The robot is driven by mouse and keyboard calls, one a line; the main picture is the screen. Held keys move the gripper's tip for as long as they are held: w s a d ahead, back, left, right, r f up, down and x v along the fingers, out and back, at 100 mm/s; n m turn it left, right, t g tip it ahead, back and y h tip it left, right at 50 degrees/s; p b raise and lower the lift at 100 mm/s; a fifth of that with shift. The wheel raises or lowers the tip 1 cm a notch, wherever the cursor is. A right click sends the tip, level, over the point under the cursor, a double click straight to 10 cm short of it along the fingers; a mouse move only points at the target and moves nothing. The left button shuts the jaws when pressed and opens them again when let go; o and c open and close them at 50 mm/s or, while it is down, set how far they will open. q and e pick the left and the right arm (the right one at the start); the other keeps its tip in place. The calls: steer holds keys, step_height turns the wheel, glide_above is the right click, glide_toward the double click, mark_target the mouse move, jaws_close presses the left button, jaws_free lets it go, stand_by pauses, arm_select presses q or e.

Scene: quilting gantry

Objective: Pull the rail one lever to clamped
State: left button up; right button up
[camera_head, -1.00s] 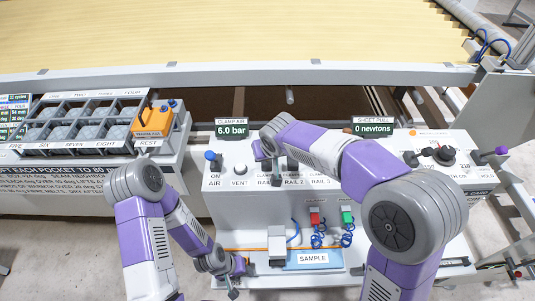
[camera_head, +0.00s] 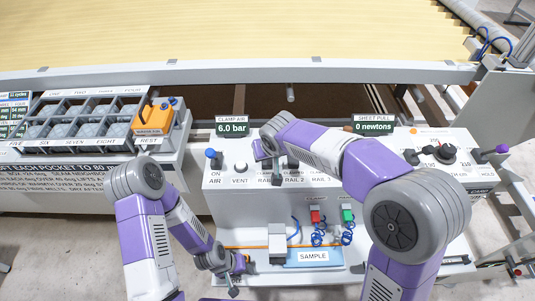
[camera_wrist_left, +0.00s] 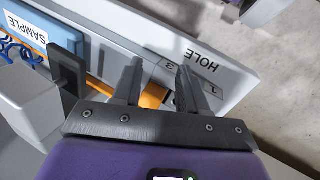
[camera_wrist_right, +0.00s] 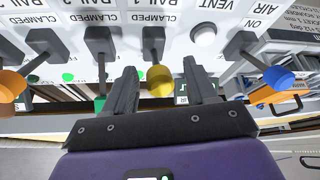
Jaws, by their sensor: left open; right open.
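The rail one lever shows in the right wrist view as a dark stem with a yellow knob (camera_wrist_right: 160,80), under the upside-down RAIL 1 and CLAMPED labels. My right gripper (camera_wrist_right: 160,72) is open, and the knob appears between its two fingers with a gap on each side. In the head view, my right gripper (camera_head: 268,158) is over the lever row and partly hides it. I cannot tell the lever's exact position. My left gripper (camera_head: 234,278) is open and empty at the console's lower front. The left wrist view shows its fingers (camera_wrist_left: 160,72) by the HOLE label.
A green-knobbed lever (camera_wrist_right: 100,102) and an orange-knobbed one (camera_wrist_right: 12,85) stand beside the yellow one. The blue-knobbed air lever (camera_wrist_right: 278,77) is on the other side, past the white vent button (camera_wrist_right: 204,34). A sample plate (camera_head: 313,257) lies on the lower ledge.

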arm_select(q)
steer(key=shift+r+p, duration=0.6)
steer(key=shift+r, duration=0.1)
arm_select(e)
steer(key=a+v, duration=0.1)
steer(key=v, duration=0.6)
steer(key=shift+d, duration=0.5)
steer(key=shift+s, duration=0.1)
